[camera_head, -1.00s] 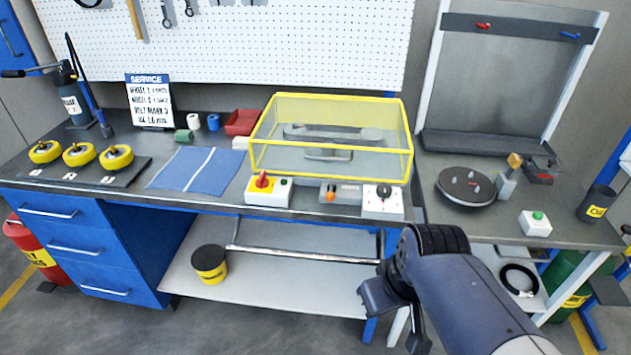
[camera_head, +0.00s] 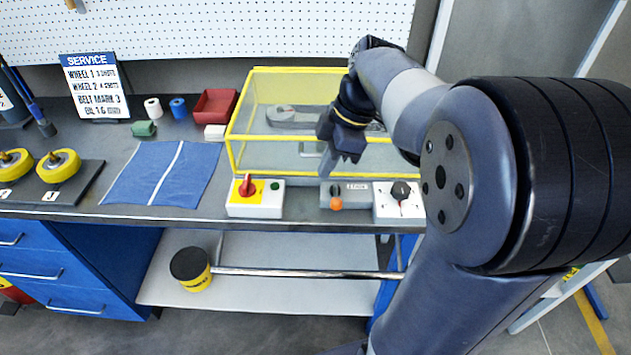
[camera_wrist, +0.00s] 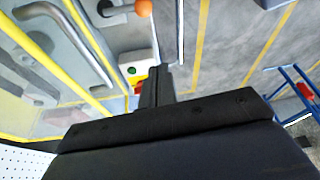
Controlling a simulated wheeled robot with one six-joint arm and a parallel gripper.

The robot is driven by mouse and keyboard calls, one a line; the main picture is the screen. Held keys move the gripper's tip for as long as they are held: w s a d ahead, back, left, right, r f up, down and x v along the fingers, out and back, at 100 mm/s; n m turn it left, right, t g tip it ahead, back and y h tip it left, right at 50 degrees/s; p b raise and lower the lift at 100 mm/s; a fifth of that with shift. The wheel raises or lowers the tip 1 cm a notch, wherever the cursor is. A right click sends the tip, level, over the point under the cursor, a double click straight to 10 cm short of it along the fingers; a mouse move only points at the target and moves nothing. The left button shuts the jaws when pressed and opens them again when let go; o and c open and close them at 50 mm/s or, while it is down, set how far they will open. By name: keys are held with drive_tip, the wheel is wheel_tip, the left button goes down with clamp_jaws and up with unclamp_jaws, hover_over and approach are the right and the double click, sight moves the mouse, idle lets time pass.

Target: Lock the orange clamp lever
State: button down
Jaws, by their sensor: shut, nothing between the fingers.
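The orange clamp lever's round knob (camera_head: 336,203) sits at the front of a small grey block (camera_head: 355,190) at the bench's front edge. The knob also shows at the top of the wrist view (camera_wrist: 144,8). In the wrist view my fingers (camera_wrist: 157,75) are together.
A white box with a red switch (camera_head: 246,186) stands left of the lever block, and a white dial box (camera_head: 400,200) stands right of it. The yellow-framed clear case (camera_head: 237,148) is close behind. A blue cloth (camera_head: 160,172) lies to the left.

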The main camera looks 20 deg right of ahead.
sight(336, 196)
drive_tip(key=shift+w+r, duration=0.1)
drive_tip(key=shift+w, duration=0.1)
drive_tip(key=f, duration=0.4)
drive_tip(key=f+p, duration=0.1)
drive_tip(key=f, duration=0.4)
drive_tip(key=shift+a+f, duration=0.2)
drive_tip(key=shift+f, duration=0.1)
drive_tip(key=shift+d+f+p, duration=0.15)
drive_tip(key=shift+d+p, duration=0.15)
drive_tip(key=shift+d, duration=0.2)
